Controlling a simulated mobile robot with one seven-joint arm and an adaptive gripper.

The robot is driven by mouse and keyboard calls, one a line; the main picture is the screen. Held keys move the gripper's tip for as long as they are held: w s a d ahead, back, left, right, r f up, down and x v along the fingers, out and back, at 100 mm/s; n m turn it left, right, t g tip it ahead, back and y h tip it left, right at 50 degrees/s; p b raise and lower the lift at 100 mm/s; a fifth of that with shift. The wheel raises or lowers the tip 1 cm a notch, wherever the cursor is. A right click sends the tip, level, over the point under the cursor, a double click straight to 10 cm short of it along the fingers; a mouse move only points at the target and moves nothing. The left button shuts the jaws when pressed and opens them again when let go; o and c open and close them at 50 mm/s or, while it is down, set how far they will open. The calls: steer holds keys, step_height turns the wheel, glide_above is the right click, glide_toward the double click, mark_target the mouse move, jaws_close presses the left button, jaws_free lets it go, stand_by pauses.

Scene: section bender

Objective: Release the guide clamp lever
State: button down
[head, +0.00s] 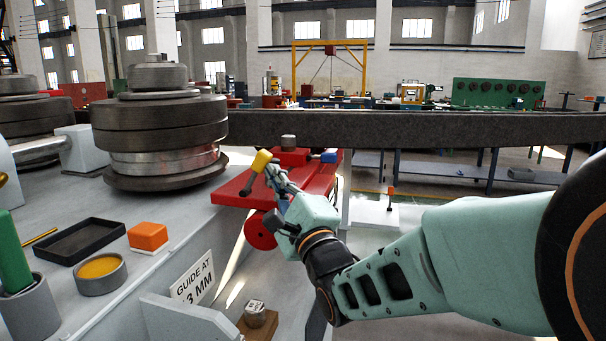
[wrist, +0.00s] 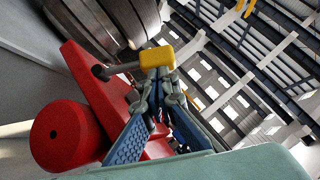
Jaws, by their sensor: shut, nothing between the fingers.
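A lever with a yellow knob (head: 261,161) and a short dark rod stands on the red guide block (head: 318,185), beside the big roller. I take this to be the guide clamp lever. In the wrist view the yellow knob (wrist: 157,57) is at the fingertips, and its rod runs left to a dark pivot on the red guide body (wrist: 92,85). My gripper (head: 270,173) is shut and empty, its tips right by the knob. It also shows in the wrist view (wrist: 160,78). I cannot tell whether the tips touch the knob. My gripper hides part of the red block.
A dark steel section (head: 400,129) runs across behind the guide. Stacked rollers (head: 160,125) stand to the left. A black tray (head: 85,252), an orange block (head: 148,236), a round yellow-filled dish (head: 100,273) and a guide sign (head: 193,279) are at the left front.

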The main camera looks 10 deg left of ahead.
mark_target(265, 158)
steer(key=shift+a+r+n+p, duration=0.1)
steer(key=shift+r+n+p, duration=0.15)
steer(key=shift+n+p, duration=0.05)
steer(key=r+n+g+p, duration=0.1)
steer(key=p, duration=0.1)
steer(key=a+r+n+g+p, duration=0.1)
steer(key=p, duration=0.1)
steer(key=shift+a+r+h+p, duration=0.2)
steer(key=shift+h+p, duration=0.1)
steer(key=shift+p, duration=0.05)
steer(key=a+n+p, duration=0.1)
steer(key=p, duration=0.1)
steer(key=r+n+g+p, duration=0.1)
steer(key=p, duration=0.1)
steer(key=shift+w+a+r+g+h+p, duration=0.2)
steer(key=shift+a+g+h+p, duration=0.1)
steer(key=shift+a+h, duration=0.1)
steer(key=a+n+g+h+p, duration=0.1)
steer(key=a+n+p, duration=0.1)
steer(key=p, duration=0.1)
steer(key=shift+w+a+n+g+h, duration=0.15)
steer(key=shift+a+n+g+h, duration=0.15)
steer(key=shift+g, duration=0.1)
steer(key=shift+a+f, duration=0.15)
steer(key=shift+a, duration=0.3)
steer(key=shift+w+a, duration=0.15)
steer(key=shift+a, duration=0.55)
